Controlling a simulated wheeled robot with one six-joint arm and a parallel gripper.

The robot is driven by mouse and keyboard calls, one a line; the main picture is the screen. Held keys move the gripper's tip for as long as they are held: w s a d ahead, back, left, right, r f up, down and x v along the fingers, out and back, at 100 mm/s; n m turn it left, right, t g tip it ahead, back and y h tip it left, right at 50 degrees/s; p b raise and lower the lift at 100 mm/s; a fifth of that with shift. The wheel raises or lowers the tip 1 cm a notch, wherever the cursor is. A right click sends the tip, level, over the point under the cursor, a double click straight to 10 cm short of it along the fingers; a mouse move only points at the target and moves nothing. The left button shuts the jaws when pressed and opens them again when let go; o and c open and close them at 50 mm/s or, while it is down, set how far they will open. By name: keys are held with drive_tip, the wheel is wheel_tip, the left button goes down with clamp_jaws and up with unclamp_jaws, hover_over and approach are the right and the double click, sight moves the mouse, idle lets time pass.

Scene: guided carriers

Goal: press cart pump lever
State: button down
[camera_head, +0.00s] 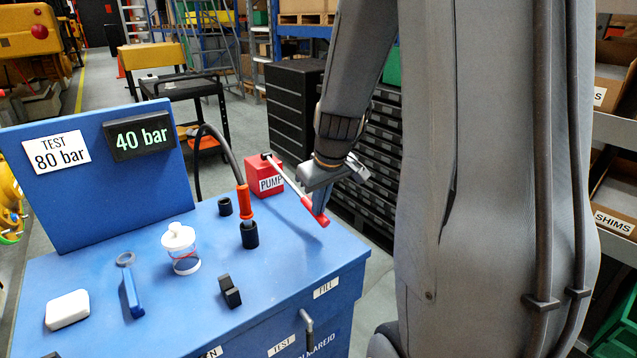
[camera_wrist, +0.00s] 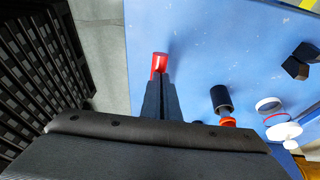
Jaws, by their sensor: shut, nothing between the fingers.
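The blue cart (camera_head: 150,290) carries a red pump block (camera_head: 263,175) labelled PUMP at its back right. The pump lever (camera_head: 290,182) is a thin pale rod running from the block down to the right, ending in a red handle (camera_head: 314,211). My gripper (camera_head: 320,205) is shut and points down at the red handle, at its right side or over it. In the wrist view the closed fingertips (camera_wrist: 160,78) lie right by the red handle (camera_wrist: 159,62); I cannot tell if they touch. The display (camera_head: 141,135) reads 40 bar; a sign (camera_head: 56,151) reads TEST 80 bar.
On the cart top stand an orange-and-black hose fitting (camera_head: 246,215), a white-lidded jar (camera_head: 181,248), a blue tool (camera_head: 130,290), a white block (camera_head: 67,309) and a black clip (camera_head: 229,291). Black drawer cabinets (camera_head: 296,110) stand behind. Shelves with SHIMS bins (camera_head: 613,222) are at right.

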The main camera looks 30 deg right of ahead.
drive_tip(key=s+f+v, duration=0.1)
drive_tip(key=s+v, duration=0.1)
drive_tip(key=v, duration=1.1)
drive_tip(key=shift+s+p, duration=0.4)
drive_tip(key=shift+r, duration=0.15)
idle(1.3)
drive_tip(key=w+d+r, duration=0.1)
drive_tip(key=w+r, duration=0.3)
drive_tip(key=r, duration=0.3)
drive_tip(key=w+d+r+g+y+p, duration=0.1)
drive_tip(key=w+r, duration=0.3)
drive_tip(key=r, duration=0.4)
drive_tip(key=shift+w+d+g, duration=0.2)
drive_tip(key=shift+d+g, duration=0.1)
drive_tip(key=shift+d, duration=0.2)
drive_tip(key=shift+f, duration=0.1)
wheel_tip(320, 180, down, 14)
drive_tip(key=w+a+p, duration=0.1)
drive_tip(key=p, duration=0.3)
drive_tip(key=shift+a+r, duration=0.2)
drive_tip(key=shift+a, duration=0.1)
